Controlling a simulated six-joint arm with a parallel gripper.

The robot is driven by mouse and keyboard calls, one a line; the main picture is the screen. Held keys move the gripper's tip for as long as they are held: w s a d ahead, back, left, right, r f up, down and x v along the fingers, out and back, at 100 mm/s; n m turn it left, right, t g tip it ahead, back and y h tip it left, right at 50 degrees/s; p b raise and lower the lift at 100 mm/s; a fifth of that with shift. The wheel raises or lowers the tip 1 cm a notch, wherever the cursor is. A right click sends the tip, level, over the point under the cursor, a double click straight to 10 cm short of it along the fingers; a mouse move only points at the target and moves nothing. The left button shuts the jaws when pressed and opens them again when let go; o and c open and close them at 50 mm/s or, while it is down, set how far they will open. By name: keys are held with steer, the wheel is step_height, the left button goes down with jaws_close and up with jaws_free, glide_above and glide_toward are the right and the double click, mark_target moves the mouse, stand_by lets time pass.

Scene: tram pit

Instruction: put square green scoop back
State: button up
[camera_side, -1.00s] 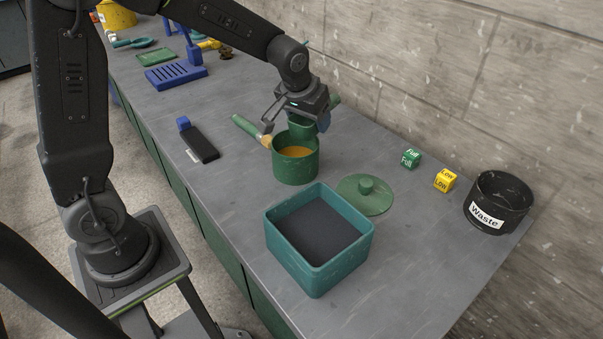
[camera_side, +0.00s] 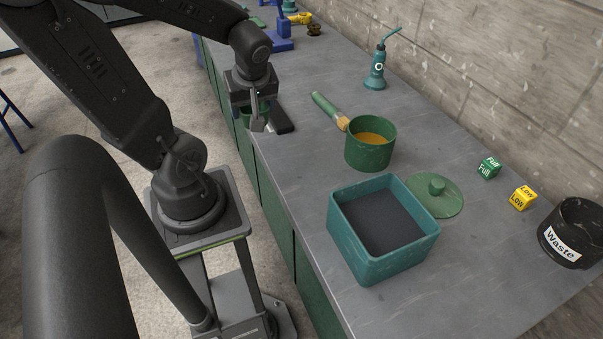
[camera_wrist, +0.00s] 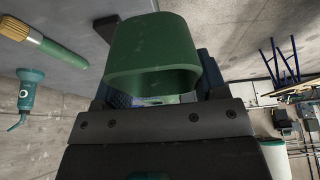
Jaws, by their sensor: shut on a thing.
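The square green scoop (camera_wrist: 153,55) fills the upper middle of the wrist view, held at my gripper. In the side view my gripper (camera_side: 256,116) is over the left edge of the bench and shut on the scoop, which is mostly hidden behind the fingers. The green pot (camera_side: 370,144) with orange-yellow contents stands open to the right of my gripper. Its round green lid (camera_side: 436,198) lies on the bench behind the teal bin. I cannot tell what the scoop holds.
A black block (camera_side: 283,121) lies close beside my gripper. A green-handled brush (camera_side: 328,109) lies left of the pot. A teal bin (camera_side: 385,262), Full cube (camera_side: 488,168), Low cube (camera_side: 523,198) and Waste bin (camera_side: 575,232) stand right. A teal bottle (camera_side: 376,74) and blue stand (camera_side: 281,35) are farther back.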

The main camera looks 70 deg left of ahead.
steer(key=shift+s, duration=0.1)
glide_above(297, 167)
steer(key=d, duration=0.1)
step_height(297, 167, down, 7)
steer(key=shift+d+r, duration=0.1)
steer(key=shift+f, duration=1.9)
steer(key=shift+f, duration=0.1)
steer(key=o, duration=0.9)
steer(key=shift+o, duration=0.2)
steer(key=shift+f, duration=0.1)
steer(key=s+d+r+m+t+h, duration=0.2)
steer(key=d+r+m, duration=0.2)
steer(key=r+m, duration=0.5)
steer(key=s+d+r+m+t+h, duration=0.2)
steer(key=r+m, duration=0.6)
steer(key=r, duration=0.4)
steer(key=d+t, duration=0.1)
steer(key=d, duration=0.1)
steer(key=shift+d+m+t+h, duration=0.3)
steer(key=shift+d+m, duration=0.05)
steer(key=shift+m, duration=0.05)
